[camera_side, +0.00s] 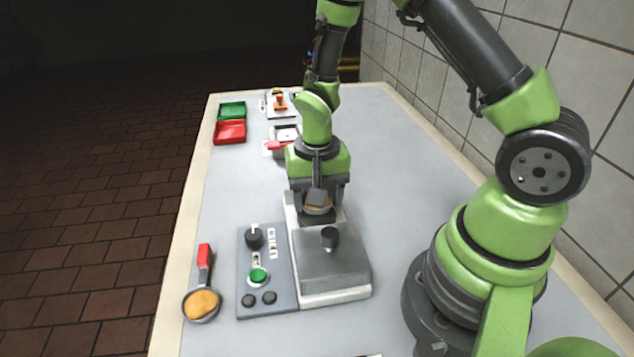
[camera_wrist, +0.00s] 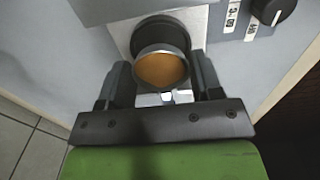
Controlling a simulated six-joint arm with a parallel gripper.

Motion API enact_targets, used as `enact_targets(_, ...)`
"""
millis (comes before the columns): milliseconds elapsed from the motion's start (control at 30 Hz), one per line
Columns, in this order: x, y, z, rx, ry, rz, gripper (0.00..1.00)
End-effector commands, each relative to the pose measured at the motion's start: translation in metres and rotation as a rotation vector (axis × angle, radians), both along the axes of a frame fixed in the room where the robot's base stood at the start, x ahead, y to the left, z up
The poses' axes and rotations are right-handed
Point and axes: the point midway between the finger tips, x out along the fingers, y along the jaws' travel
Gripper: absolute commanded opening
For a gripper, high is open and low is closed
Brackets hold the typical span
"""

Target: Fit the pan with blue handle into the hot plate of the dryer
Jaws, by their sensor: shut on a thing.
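My gripper (camera_side: 318,196) is over the back end of the dryer (camera_side: 335,285), pointing down. It is shut on a small round pan with brown-orange contents (camera_side: 317,209). In the wrist view, the pan (camera_wrist: 160,70) shows between the two fingers of my gripper (camera_wrist: 160,82). Its handle is hidden by the gripper, so I cannot see its colour. A dark round hot plate (camera_wrist: 160,28) on the dryer lies just beyond the pan and is partly covered by it. I cannot tell whether the pan touches the plate or hangs above it.
A control panel (camera_side: 266,272) with knobs and a green button adjoins the dryer. A red-handled pan (camera_side: 202,305) lies at the table's left edge. Green (camera_side: 232,110) and red trays (camera_side: 230,132) and other small equipment stand at the back.

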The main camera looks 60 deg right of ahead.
Motion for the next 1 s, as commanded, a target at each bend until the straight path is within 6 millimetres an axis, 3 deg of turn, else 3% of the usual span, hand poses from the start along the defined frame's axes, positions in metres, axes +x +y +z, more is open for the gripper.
enact_targets(267,-0.0003,0.0000,-0.0116,0.000,0.000,0.001,0.35)
enact_targets(1000,-0.0001,0.0000,-0.0117,0.000,0.000,0.000,0.35)
